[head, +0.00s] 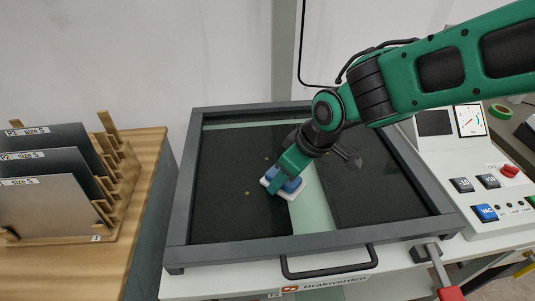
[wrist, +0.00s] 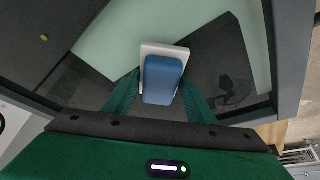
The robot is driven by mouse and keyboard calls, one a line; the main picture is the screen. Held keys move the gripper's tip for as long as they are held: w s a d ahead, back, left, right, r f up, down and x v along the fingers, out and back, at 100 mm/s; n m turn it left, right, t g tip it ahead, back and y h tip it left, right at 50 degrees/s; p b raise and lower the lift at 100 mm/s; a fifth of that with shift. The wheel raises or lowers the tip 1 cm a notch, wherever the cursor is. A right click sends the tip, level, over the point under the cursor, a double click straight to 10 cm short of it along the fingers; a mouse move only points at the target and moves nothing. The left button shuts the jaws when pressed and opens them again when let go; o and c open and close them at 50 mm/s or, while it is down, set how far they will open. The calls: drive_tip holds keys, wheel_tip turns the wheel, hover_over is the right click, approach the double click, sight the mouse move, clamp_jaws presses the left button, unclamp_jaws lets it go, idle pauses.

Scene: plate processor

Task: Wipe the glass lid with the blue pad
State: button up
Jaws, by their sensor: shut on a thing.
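The blue pad (wrist: 163,80) with a white base sits between the fingers of my gripper (wrist: 158,100), which is shut on it. In the head view the pad (head: 287,184) is at the middle of the glass lid, with my gripper (head: 284,174) reaching down over it from the upper right. The glass lid (head: 225,210) is a dark pane in a grey frame with a black front handle (head: 330,274). The pad appears at or very near the glass; I cannot tell whether it touches. Small brownish spots (head: 247,193) show on the glass left of the pad.
A wooden rack (head: 122,178) with several labelled plates (head: 45,205) stands on a wooden table at the left. A control panel (head: 480,185) with a gauge and buttons is at the right. A red-handled lever (head: 450,292) is at the front right. The raised lid frame surrounds the glass.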

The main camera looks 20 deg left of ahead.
sight(272, 177)
drive_tip(key=shift+s+a, duration=0.3)
drive_tip(key=shift+a, duration=0.25)
drive_tip(key=shift+s+a, duration=0.3)
drive_tip(key=shift+a, duration=0.25)
drive_tip(key=shift+s+a, duration=0.15)
drive_tip(key=shift+a, duration=0.1)
wheel_tip(272, 177, up, 3)
drive_tip(key=shift+d+f, duration=0.15)
drive_tip(key=shift+r, duration=2.7)
